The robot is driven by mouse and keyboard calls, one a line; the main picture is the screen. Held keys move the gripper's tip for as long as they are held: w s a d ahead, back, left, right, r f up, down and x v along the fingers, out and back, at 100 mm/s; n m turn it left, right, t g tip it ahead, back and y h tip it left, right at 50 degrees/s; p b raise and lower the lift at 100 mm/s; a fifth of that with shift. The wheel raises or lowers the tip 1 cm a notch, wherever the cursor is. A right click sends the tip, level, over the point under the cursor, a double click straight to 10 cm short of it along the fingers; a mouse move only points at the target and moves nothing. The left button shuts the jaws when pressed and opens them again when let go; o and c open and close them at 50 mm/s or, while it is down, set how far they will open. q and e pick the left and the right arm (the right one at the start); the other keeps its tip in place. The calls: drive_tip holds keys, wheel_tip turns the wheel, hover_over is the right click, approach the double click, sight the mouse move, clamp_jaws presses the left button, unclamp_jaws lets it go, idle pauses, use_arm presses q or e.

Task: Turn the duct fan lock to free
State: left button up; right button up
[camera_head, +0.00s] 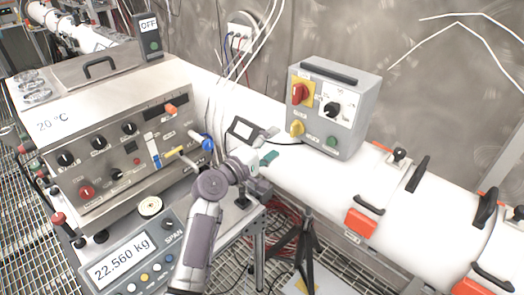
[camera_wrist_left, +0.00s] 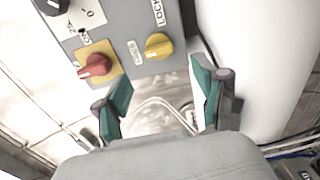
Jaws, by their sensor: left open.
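The grey control box (camera_head: 334,105) sits on the white duct in the head view. Its small yellow lock knob (camera_head: 297,128) is at the lower left of the front. In the head view this gripper (camera_head: 262,164) is left of and below the box. My right gripper is not in view.
A red switch (camera_head: 299,93) on a yellow plate, a black dial (camera_head: 332,109) and a green button (camera_head: 331,141) share the box front. A large bench instrument (camera_head: 120,140) and scale (camera_head: 130,258) fill the left.

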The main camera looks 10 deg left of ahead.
use_arm(q)
drive_tip(key=v, duration=0.4)
drive_tip(key=shift+s+a, duration=0.1)
drive_tip(key=shift+s, duration=0.15)
wheel_tip(320, 180, down, 24)
drive_tip(key=s+a+m+g+y+b, duration=0.1)
drive_tip(key=s+a+g+y+b, duration=0.1)
drive_tip(key=g+y, duration=0.15)
drive_tip(key=s+a+f+m+g+y+b, duration=0.1)
drive_tip(key=s+a+f+m+g+y, duration=0.1)
drive_tip(key=s+f, duration=0.65)
drive_tip(key=s+a+f+m+g+y+b, duration=0.15)
drive_tip(key=s+f, duration=0.25)
drive_tip(key=f, duration=1)
drive_tip(key=s+a+f+m+g+y+b, duration=0.1)
drive_tip(key=s+a+f+m+g, duration=0.15)
drive_tip(key=s+f, duration=0.6)
drive_tip(key=s+a+f+m+g+y+b, duration=0.1)
drive_tip(key=s+a+f+m, duration=0.15)
drive_tip(key=s+f, duration=0.65)
drive_tip(key=s+a+f+m+g, duration=0.1)
drive_tip(key=s+a+f+m, duration=0.1)
drive_tip(key=s, duration=0.9)
drive_tip(key=s+a+f+m+g+y+b, duration=0.1)
drive_tip(key=s+a+f+m+g, duration=0.1)
drive_tip(key=s, duration=0.9)
wheel_tip(320, 180, down, 2)
drive_tip(key=shift+a+f+y, duration=0.1)
drive_tip(key=shift+a+y, duration=0.2)
drive_tip(key=shift+a, duration=0.6)
